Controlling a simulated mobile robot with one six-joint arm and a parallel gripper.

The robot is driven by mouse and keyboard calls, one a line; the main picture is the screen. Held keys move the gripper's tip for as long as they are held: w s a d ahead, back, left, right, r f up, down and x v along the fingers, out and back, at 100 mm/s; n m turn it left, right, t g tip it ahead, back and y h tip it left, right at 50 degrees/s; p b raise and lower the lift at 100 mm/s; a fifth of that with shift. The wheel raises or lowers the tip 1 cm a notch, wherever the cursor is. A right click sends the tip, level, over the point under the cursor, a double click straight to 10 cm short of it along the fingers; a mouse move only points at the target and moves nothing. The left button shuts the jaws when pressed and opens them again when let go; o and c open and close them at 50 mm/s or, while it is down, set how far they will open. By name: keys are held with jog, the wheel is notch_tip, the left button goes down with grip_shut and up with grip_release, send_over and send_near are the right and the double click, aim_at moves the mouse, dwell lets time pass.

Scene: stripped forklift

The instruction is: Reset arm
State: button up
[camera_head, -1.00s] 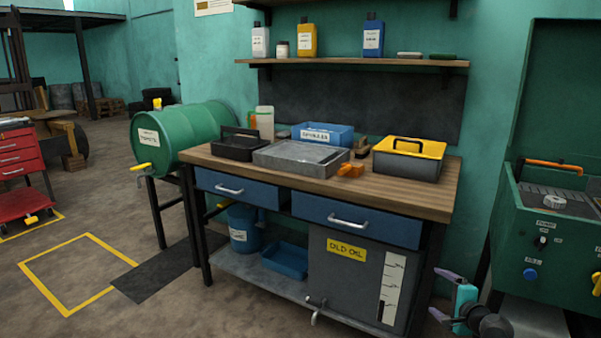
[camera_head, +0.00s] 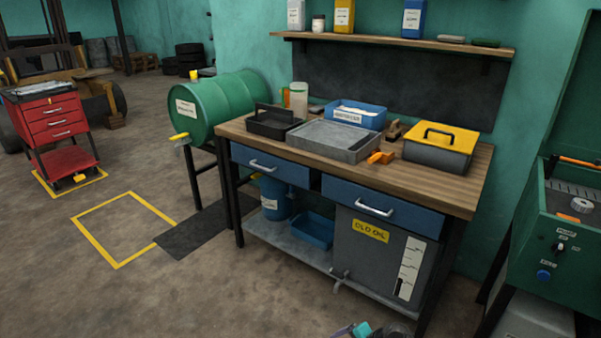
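Only a small part of my arm's end shows, at the bottom edge of the head view. A purple piece and a teal piece of my gripper (camera_head: 350,331) are there, with a dark rounded part beside them. The fingertips are mostly cut off by the frame, so I cannot tell whether it is open or shut or holds anything. It appears low, in front of the workbench (camera_head: 462,188).
The bench bears a black tray (camera_head: 270,127), a grey pan (camera_head: 334,143), a blue bin (camera_head: 352,119) and a yellow-topped toolbox (camera_head: 440,150). A green machine (camera_head: 556,240) stands right, a green drum (camera_head: 236,108) and red cart (camera_head: 62,125) left. Floor at front left is clear.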

jog(key=s+a+f+n+g+p, duration=0.3)
jog(key=s+a, duration=0.2)
jog(key=s, duration=0.5)
jog(key=s+d+f+n+g+h, duration=0.1)
jog(key=s+d+n+g+h, duration=0.1)
jog(key=s, duration=0.6)
jog(key=s+d+f+n+g+h+p, duration=0.1)
jog(key=s+d+n+g+h, duration=0.2)
jog(key=s, duration=0.5)
jog(key=shift+d+f+n+g+p, duration=0.15)
jog(key=shift+d+n+g+p, duration=0.25)
jog(key=shift+d+n, duration=0.6)
jog(key=shift+a, duration=0.15)
